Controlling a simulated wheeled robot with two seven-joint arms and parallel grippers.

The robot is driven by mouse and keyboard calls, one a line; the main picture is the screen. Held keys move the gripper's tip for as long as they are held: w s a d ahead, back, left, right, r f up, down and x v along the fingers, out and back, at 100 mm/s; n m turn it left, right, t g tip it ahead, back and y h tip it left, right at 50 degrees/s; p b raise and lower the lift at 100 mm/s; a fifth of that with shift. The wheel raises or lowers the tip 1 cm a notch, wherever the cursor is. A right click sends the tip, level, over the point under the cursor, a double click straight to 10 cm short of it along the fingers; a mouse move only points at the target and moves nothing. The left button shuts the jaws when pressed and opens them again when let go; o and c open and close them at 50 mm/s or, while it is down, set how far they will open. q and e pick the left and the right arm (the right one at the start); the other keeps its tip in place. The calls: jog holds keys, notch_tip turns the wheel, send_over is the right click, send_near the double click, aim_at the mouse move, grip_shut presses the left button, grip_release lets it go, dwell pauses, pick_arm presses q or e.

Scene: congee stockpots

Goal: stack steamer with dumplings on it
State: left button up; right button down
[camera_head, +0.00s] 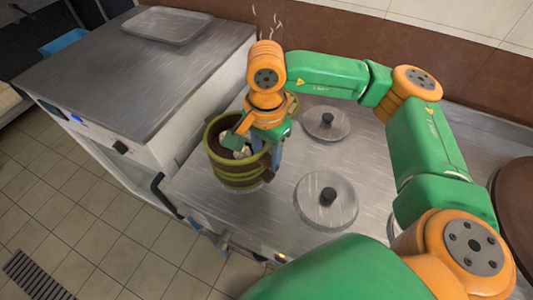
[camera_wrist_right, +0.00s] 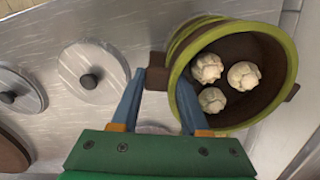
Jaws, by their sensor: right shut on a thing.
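A round steamer (camera_head: 238,180) with yellow-green bands and brown walls stands at the left end of the metal stove top. In the right wrist view the steamer (camera_wrist_right: 240,123) is open at the top, with three white dumplings (camera_wrist_right: 242,75) on its brown floor. My right gripper (camera_head: 260,146) is at the steamer's right side. The gripper hides part of the steamer in the head view. I cannot tell whether the bands are one tier or stacked tiers. My left gripper is not in view.
Two round metal lids (camera_head: 326,202) with black knobs lie flat on the stove top, right of the steamer. A yellow-green edge (camera_head: 293,105) shows behind my wrist. A brown round thing (camera_head: 516,215) is at the far right. A metal counter (camera_head: 120,75) with a tray (camera_head: 167,25) stands left.

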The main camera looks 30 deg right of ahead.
dwell(0.6)
jog(key=shift+f+b, duration=0.6)
jog(key=shift+b, duration=0.2)
jog(key=c, duration=0.7)
grip_release()
notch_tip(320, 180, up, 11)
jog(key=p, duration=0.8)
